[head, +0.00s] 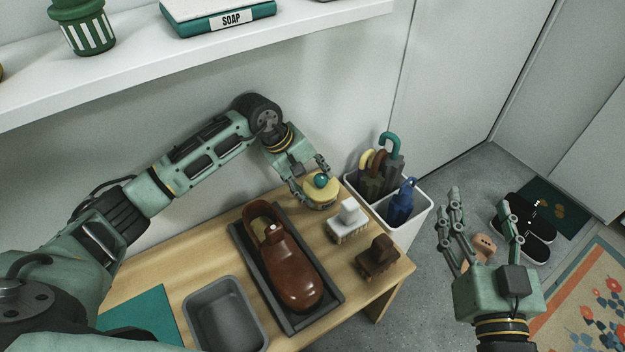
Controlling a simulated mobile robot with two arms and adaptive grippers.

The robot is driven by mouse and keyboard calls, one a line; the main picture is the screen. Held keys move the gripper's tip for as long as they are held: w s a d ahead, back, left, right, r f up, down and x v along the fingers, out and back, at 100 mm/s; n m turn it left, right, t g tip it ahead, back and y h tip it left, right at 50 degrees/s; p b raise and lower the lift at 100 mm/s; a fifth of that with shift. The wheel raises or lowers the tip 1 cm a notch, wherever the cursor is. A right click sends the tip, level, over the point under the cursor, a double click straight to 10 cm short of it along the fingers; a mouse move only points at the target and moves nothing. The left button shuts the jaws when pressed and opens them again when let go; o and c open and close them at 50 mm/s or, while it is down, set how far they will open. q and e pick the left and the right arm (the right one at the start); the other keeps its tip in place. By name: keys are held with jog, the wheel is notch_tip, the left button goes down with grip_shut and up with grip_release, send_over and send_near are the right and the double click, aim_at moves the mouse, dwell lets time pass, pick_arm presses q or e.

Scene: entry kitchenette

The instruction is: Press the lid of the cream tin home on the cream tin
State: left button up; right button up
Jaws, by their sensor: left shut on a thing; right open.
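The lid of the cream tin (326,191) is a round pale-yellow piece with a teal knob, at the back of the wooden table. My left gripper (312,183) reaches it from above and behind, its fingers around it, and is shut on it. The cream tin's body is mostly hidden beneath the lid and the fingers. I cannot tell how the lid sits on it. My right gripper (480,206) is open and empty, right of the table and over the floor in the picture.
A brown shoe (290,266) lies in a dark tray (325,299) on the table (190,263). A white brush (348,222), a brown brush (379,258) and a grey bin (224,315) are nearby. An umbrella stand (407,229) stands beyond. A shelf (230,53) overhangs the back.

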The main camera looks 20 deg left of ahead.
jog(key=shift+r, duration=0.3)
pick_arm(q)
jog(key=shift+f, duration=0.2)
jog(key=o, duration=1.4)
jog(key=shift+c, duration=0.2)
pick_arm(e)
jog(key=shift+s+a+r+t, duration=0.1)
jog(key=shift+r+t, duration=0.5)
jog(key=shift+r, duration=0.2)
pick_arm(q)
jog(key=shift+r, duration=0.1)
notch_tip(320, 180, up, 10)
